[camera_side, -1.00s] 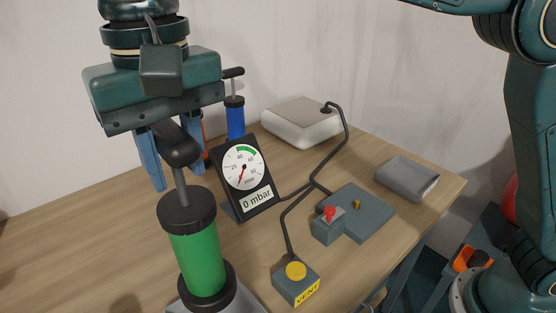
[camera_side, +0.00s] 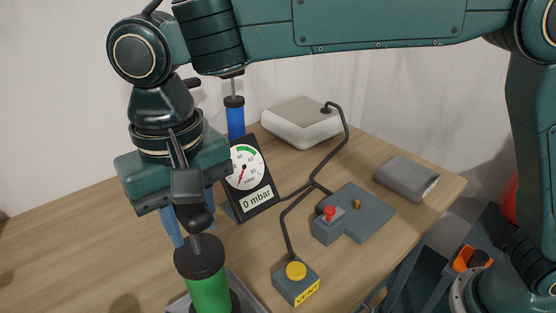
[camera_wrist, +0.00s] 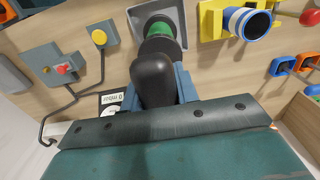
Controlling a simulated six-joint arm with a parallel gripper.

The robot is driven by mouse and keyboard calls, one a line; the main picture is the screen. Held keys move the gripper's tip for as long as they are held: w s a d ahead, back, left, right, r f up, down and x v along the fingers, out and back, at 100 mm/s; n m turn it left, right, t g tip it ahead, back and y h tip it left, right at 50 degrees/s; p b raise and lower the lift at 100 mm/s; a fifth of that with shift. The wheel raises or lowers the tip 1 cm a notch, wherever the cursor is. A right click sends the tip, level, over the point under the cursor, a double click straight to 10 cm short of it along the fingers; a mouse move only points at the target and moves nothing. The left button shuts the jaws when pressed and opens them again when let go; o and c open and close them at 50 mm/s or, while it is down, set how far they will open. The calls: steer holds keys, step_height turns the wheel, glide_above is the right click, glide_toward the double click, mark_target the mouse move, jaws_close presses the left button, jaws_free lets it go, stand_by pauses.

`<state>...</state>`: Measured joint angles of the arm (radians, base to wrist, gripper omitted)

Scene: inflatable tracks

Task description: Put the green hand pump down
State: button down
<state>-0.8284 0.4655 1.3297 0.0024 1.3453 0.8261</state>
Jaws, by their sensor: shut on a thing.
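The green hand pump (camera_side: 208,293) has a green barrel, a black collar and a black handle. In the side view my gripper (camera_side: 190,228) is above it, shut on its handle, with the blue fingers on either side. The pump is roughly upright and its base is cut off by the bottom edge. In the wrist view the black handle (camera_wrist: 152,78) is between my fingers, and the green barrel (camera_wrist: 160,30) shows beyond it. A grey tray (camera_side: 248,292) is under or behind the pump; I cannot tell if they touch.
A gauge (camera_side: 246,178) reading 0 mbar, a blue pump (camera_side: 235,120), a yellow vent button box (camera_side: 296,280), a red-button block (camera_side: 352,215) and a hose (camera_side: 322,160) lie close to the right. A yellow stand with a blue-striped cylinder (camera_wrist: 248,20) is beside the tray. The table's left is bare.

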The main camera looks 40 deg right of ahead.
mark_target(198, 251)
steer(key=shift+f, duration=1.55)
steer(key=c, duration=1.1)
jaws_free()
steer(key=shift+o, duration=0.2)
step_height(198, 251, up, 12)
steer(key=shift+f, duration=0.1)
steer(key=shift+r, duration=0.2)
steer(key=shift+d, duration=0.1)
